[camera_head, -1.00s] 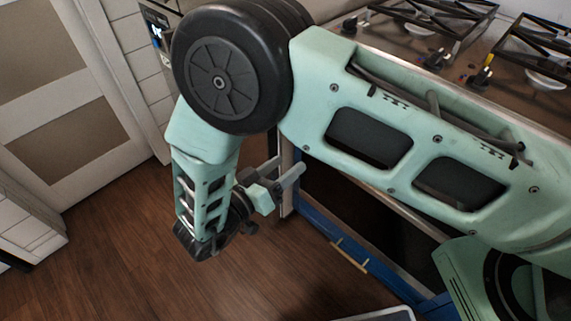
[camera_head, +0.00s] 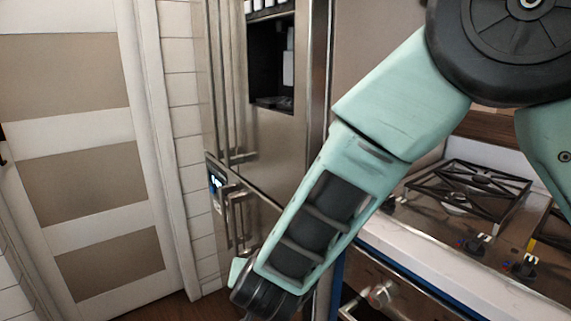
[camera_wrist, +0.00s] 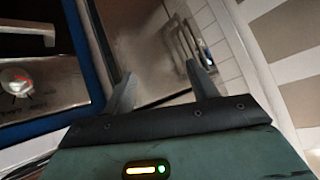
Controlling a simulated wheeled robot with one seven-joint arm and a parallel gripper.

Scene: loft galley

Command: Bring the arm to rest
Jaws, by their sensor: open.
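My gripper (camera_wrist: 163,88) shows in the wrist view with its two grey fingers spread apart and nothing between them. It points toward the steel fridge (camera_wrist: 150,60), with a gap that I cannot judge. In the head view my teal arm comes in from the right, bends at a large black joint and slopes down to the left. My wrist is at the bottom edge there, and the fingers are hidden or out of frame.
The steel fridge (camera_head: 272,140) stands behind my forearm. A gas stove (camera_head: 470,195) with knobs is at the right, above an oven front (camera_head: 385,297). The same counter unit's knob (camera_wrist: 18,83) is at the wrist view's left. A panelled door (camera_head: 75,150) is at the left.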

